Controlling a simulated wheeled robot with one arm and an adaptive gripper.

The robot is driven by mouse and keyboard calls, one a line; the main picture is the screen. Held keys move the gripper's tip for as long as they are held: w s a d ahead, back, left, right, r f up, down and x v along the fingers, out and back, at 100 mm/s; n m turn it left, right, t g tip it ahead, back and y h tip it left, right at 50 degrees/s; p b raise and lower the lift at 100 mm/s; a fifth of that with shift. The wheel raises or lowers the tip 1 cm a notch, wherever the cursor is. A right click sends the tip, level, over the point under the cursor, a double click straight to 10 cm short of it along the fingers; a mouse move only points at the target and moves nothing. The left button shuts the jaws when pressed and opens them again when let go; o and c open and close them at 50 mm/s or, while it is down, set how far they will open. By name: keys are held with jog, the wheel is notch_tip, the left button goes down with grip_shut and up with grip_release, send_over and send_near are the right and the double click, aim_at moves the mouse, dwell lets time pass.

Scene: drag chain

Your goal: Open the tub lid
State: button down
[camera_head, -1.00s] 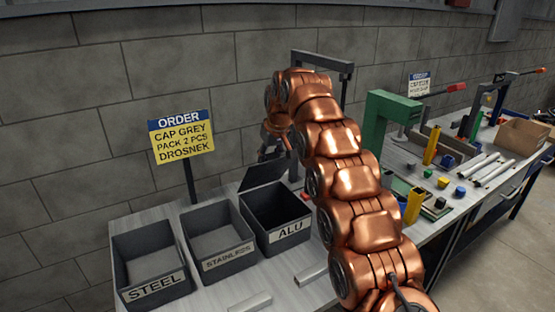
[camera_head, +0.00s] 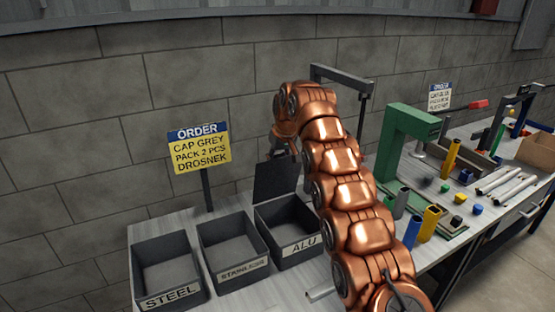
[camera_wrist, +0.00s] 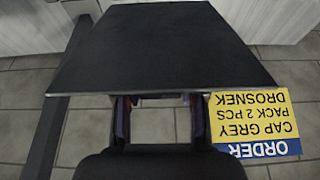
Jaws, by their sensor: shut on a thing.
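The tub labelled ALU (camera_head: 302,245) is a dark grey open-topped bin on the bench. Its dark lid (camera_head: 277,179) stands close to upright at the tub's back edge, and the inside shows. My gripper (camera_head: 283,150) is at the top edge of the lid, partly hidden behind my copper arm. In the wrist view the lid (camera_wrist: 165,48) is a wide dark panel ahead of the fingers. My gripper (camera_wrist: 160,112) is shut on the lid's edge there; the exact contact is hard to see.
STEEL (camera_head: 170,296) and STAINLESS (camera_head: 241,270) tubs stand open to the left. An order sign (camera_head: 199,148) rises close behind them. A green press frame (camera_head: 400,140) and several coloured blocks lie right of my arm. The wall is close behind.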

jog(key=c, duration=0.6)
grip_release()
jog(key=shift+c, duration=0.2)
jog(key=shift+s+d+r, duration=0.1)
jog(key=shift+s+r, duration=0.1)
jog(key=shift+r, duration=0.35)
jog(key=shift+s, duration=0.1)
jog(key=shift+s+d, duration=0.1)
jog(key=shift+d, duration=0.05)
jog(key=s+d, duration=0.6)
jog(key=s, duration=0.3)
jog(key=shift+s, duration=0.4)
